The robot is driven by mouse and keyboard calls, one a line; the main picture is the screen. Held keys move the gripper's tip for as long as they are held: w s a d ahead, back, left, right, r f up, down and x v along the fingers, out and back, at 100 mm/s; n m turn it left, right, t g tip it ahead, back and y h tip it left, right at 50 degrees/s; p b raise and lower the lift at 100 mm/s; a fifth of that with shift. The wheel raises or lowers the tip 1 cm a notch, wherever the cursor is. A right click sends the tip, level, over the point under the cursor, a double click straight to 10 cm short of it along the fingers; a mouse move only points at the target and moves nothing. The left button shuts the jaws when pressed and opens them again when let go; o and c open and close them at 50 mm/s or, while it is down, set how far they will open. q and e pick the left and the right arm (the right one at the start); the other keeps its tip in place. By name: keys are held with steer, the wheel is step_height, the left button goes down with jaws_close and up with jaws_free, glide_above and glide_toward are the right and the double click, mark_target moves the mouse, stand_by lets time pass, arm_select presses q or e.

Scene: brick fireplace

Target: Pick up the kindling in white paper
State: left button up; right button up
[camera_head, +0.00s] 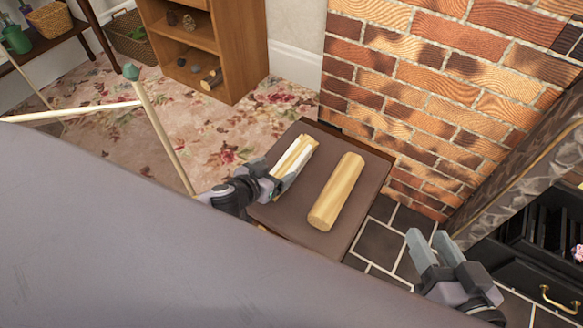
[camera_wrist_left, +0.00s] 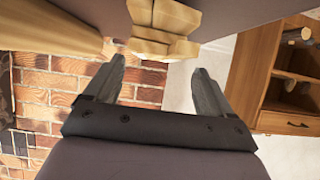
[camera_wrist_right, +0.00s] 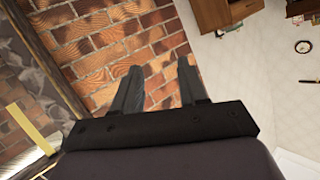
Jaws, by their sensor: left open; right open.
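The kindling in white paper (camera_head: 297,154) is a bundle of pale sticks with a whitish wrap along its side. It lies on a small dark-topped table (camera_head: 309,230). My left gripper (camera_head: 273,183) is open at the near end of the bundle. In the left wrist view the bundle's stick ends (camera_wrist_left: 165,28) are just beyond the open, empty fingers (camera_wrist_left: 160,75); I cannot tell if they touch. My right gripper (camera_head: 428,243) is open and empty, off to the right of the table; its fingers (camera_wrist_right: 160,75) point toward the brick wall.
A thicker log (camera_head: 337,192) lies right of the bundle on the same table. The brick wall (camera_head: 440,80) stands behind, with a black stove (camera_head: 530,250) at right. A wooden shelf (camera_head: 235,50) stands at the back. A broom-like stick (camera_head: 165,140) leans at left.

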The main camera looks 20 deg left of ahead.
mark_target(290, 161)
arm_select(q)
steer(key=b+x, duration=0.1)
steer(key=x, duration=0.2)
steer(key=b+x, duration=0.1)
steer(key=x, duration=0.1)
steer(key=shift+w+d+r+b, duration=0.2)
steer(key=shift+w+d+b, duration=0.1)
steer(key=shift+w+d, duration=0.1)
steer(key=shift+w+f, duration=0.1)
steer(key=shift+w, duration=0.25)
arm_select(e)
steer(key=shift+s+d+n+t+h, duration=0.25)
steer(key=shift+d+n+t+h, duration=0.2)
steer(key=shift+d+t, duration=0.35)
steer(key=shift+d, duration=0.1)
arm_select(q)
steer(key=c, duration=1.2)
arm_select(e)
steer(key=shift+r, duration=0.1)
